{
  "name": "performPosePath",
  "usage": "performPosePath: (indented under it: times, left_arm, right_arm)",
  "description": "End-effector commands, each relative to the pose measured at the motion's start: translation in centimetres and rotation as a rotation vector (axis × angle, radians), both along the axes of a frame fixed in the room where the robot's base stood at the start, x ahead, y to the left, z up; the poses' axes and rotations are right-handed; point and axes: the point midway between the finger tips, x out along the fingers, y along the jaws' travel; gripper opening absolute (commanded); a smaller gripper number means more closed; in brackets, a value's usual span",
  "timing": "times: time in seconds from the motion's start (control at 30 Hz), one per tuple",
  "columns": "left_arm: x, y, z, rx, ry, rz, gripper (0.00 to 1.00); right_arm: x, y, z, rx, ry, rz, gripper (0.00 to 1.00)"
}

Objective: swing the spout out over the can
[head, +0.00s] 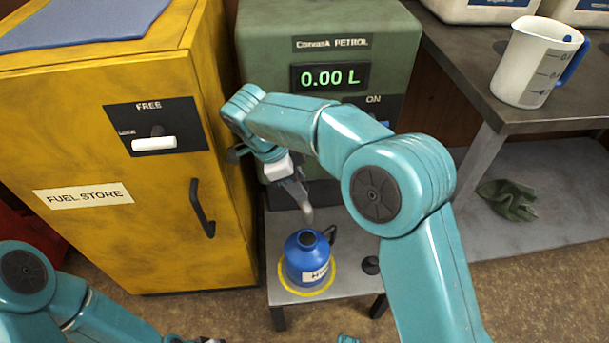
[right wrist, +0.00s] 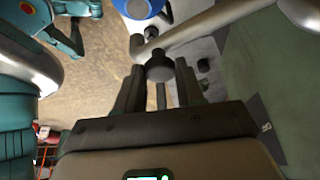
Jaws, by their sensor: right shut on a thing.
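The grey metal spout (head: 299,193) comes out low in front of the green petrol pump (head: 330,30). Its tip shows just behind the mouth of the blue can (head: 306,262) in the head view; I cannot tell whether it is right over the mouth. The can stands upright inside a yellow ring on a low stand (head: 345,292). In the right wrist view my right gripper (right wrist: 158,82) is shut on the black knob (right wrist: 160,68) of the spout (right wrist: 205,35), and the can (right wrist: 140,8) shows at the top edge. My left gripper is mostly cut off at the head view's bottom edge.
A yellow fuel store cabinet (head: 90,240) with a black handle stands close on the left. A black cap (head: 371,265) lies on the stand, right of the can. A bench with a measuring jug (head: 530,65) is at the right, and a green glove (head: 508,200) lies below it.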

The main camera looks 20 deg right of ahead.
Motion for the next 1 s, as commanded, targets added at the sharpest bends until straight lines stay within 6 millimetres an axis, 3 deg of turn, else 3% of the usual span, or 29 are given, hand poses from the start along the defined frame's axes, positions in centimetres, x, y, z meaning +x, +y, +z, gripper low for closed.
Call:
performPosePath:
  times: [0.53, 0.57, 0.6, 0.87, 1.0]
  left_arm:
    - [0.0, 0.0, 0.2, 0.0, 0.001, -0.001, 0.43]
    - [0.0, 0.0, 0.2, 0.0, 0.001, -0.001, 0.43]
    - [0.0, 0.0, 0.2, 0.0, 0.001, -0.001, 0.43]
    - [0.0, 0.0, 0.2, 0.0, 0.001, -0.001, 0.43]
    - [-0.1, -0.1, 0.9, 0.0, 0.002, -0.004, 0.43]
  right_arm:
    - [-0.1, 0.6, 0.1, 0.0, -0.001, -0.027, 0.0]
    - [-0.2, 0.6, 0.1, 0.0, -0.001, -0.027, 0.44]
    - [-0.2, 0.6, 0.1, 0.0, -0.001, -0.027, 0.47]
    - [-0.1, 0.5, 0.1, 0.0, -0.001, -0.027, 0.47]
    - [-0.1, 0.5, 1.5, 0.0, -0.004, -0.027, 0.47]
